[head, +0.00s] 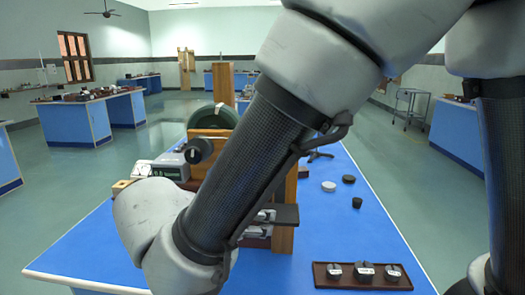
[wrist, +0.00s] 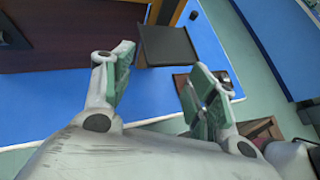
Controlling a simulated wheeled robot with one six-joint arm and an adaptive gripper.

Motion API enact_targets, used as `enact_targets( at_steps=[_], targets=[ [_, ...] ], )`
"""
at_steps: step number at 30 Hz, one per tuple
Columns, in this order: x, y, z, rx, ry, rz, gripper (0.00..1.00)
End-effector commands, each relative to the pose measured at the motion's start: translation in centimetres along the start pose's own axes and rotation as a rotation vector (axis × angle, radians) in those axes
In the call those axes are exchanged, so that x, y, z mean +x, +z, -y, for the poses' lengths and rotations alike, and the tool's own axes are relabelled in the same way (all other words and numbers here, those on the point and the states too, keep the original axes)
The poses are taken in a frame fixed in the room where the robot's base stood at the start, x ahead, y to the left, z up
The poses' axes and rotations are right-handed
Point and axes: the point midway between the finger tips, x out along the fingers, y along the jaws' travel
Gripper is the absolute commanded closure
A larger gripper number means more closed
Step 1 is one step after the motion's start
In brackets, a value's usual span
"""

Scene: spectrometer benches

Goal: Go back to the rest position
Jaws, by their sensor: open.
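My gripper (wrist: 158,68) shows in the wrist view with its two green-padded fingers spread apart. Nothing is seen held between them. Beyond the fingertips is a black square plate (wrist: 168,44) beside a dark wooden upright, over the blue bench top. In the head view my arm crosses the middle of the picture and bends at the lower left over the blue bench (head: 320,238). The gripper itself cannot be made out there; my arm hides part of the bench apparatus.
A wooden-framed apparatus with a dark green wheel (head: 218,116) stands behind my arm. A brown tray (head: 340,284) with small weights lies at the front right of the bench. Small dark and white discs (head: 329,186) lie farther back.

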Motion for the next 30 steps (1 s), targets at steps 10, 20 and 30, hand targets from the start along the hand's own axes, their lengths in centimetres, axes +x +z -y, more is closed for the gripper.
enact_targets(
  at_steps=[10,20,30],
  targets=[
    [8.1,4.2,16.4,1.177,-0.596,-0.485,0.43],
    [9.0,8.0,28.5,2.154,-0.899,-0.673,0.43],
    [8.8,11.3,37.1,2.603,-0.838,-0.521,0.43]
  ],
)
